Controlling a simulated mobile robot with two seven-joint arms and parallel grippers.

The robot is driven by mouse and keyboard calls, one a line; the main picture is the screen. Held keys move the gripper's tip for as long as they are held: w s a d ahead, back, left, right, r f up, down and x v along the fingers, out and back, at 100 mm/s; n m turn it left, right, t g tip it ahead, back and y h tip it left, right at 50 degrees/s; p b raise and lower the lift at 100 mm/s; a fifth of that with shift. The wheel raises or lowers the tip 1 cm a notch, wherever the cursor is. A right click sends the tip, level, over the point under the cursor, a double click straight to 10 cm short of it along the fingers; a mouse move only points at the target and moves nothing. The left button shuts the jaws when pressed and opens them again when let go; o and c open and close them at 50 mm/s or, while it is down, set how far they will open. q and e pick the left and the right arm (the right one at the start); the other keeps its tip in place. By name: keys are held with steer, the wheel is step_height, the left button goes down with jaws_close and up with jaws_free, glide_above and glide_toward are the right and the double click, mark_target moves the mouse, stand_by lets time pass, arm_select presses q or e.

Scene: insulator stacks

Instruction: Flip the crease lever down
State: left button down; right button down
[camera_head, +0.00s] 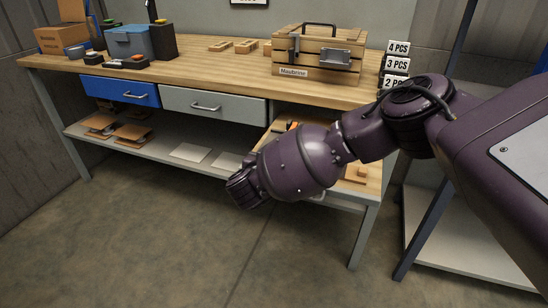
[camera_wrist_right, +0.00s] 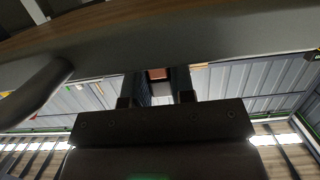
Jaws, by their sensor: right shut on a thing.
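I cannot pick out a crease lever with certainty. A wooden crate (camera_head: 310,70) labelled Maubrine stands on the bench, with a dark upright metal piece (camera_head: 293,51) and a grey metal plate (camera_head: 335,57) on its front. My right arm comes in from the right, its wrist end low in front of the bench; its fingertips are hidden there. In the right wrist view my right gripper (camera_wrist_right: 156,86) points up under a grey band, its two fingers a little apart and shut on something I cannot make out. A small brown patch shows between them. My left gripper is not in view.
The workbench (camera_head: 200,76) has a blue drawer (camera_head: 120,91) and a grey drawer (camera_head: 214,104). Flat brown pieces lie on the lower shelf (camera_head: 160,146). Boxes stand at the back left. Number signs (camera_head: 397,65) stand at the right. The floor in front is clear.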

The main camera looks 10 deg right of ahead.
steer(key=c, duration=1)
jaws_free()
steer(key=shift+f, duration=0.2)
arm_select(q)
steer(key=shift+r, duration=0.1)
arm_select(e)
steer(key=shift+o, duration=0.2)
steer(key=shift+s+r, duration=0.1)
steer(key=shift+s+a+r, duration=0.1)
steer(key=shift+a, duration=0.05)
arm_select(q)
steer(key=p, duration=0.1)
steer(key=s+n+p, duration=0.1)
steer(key=p, duration=0.1)
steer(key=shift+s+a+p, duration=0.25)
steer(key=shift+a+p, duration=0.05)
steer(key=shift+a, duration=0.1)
arm_select(e)
steer(key=v, duration=1)
steer(key=shift+s, duration=0.2)
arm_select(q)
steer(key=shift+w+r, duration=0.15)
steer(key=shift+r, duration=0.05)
arm_select(e)
steer(key=shift+a, duration=0.1)
